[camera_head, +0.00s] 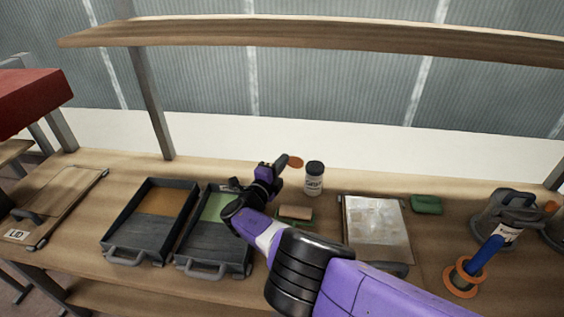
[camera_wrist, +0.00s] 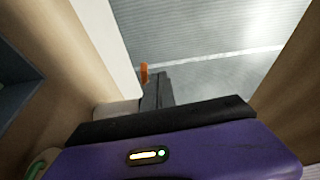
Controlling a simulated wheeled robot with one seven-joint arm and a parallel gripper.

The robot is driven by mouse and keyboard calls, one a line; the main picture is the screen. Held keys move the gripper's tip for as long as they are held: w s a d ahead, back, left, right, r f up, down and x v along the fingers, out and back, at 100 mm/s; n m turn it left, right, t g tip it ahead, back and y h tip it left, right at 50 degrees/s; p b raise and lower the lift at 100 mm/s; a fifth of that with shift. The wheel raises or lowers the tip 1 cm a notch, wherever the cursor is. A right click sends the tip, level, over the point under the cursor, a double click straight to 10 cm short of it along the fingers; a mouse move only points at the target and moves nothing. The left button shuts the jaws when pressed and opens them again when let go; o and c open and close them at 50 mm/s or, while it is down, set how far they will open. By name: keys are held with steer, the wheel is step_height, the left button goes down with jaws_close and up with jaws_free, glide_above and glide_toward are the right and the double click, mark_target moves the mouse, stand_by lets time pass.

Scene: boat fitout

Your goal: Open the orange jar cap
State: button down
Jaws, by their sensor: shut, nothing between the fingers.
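An orange disc, which looks like the orange cap (camera_head: 295,162), shows just right of my fingertips in the head view. I cannot tell whether it sits on a jar or lies flat. A small orange patch (camera_wrist: 144,73), likely the same cap, shows beside the fingers in the wrist view. My gripper (camera_head: 281,162) is shut and empty, its dark fingers close to the left of the cap; I cannot tell if they touch it. It also shows in the wrist view (camera_wrist: 160,82). A jar with a dark cap and pale label (camera_head: 314,178) stands upright to the right.
Two dark trays (camera_head: 122,228) (camera_head: 195,245) lie left of my arm. A clear-topped case (camera_head: 377,227), a green block (camera_head: 426,204) and a grey holder (camera_head: 508,222) are to the right. A wooden shelf (camera_head: 300,32) runs overhead.

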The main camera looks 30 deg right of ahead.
steer(key=s+a+p, duration=0.5)
steer(key=s+p, duration=0.3)
steer(key=p, duration=0.1)
steer(key=shift+a+r, duration=0.15)
steer(key=shift+r, duration=0.05)
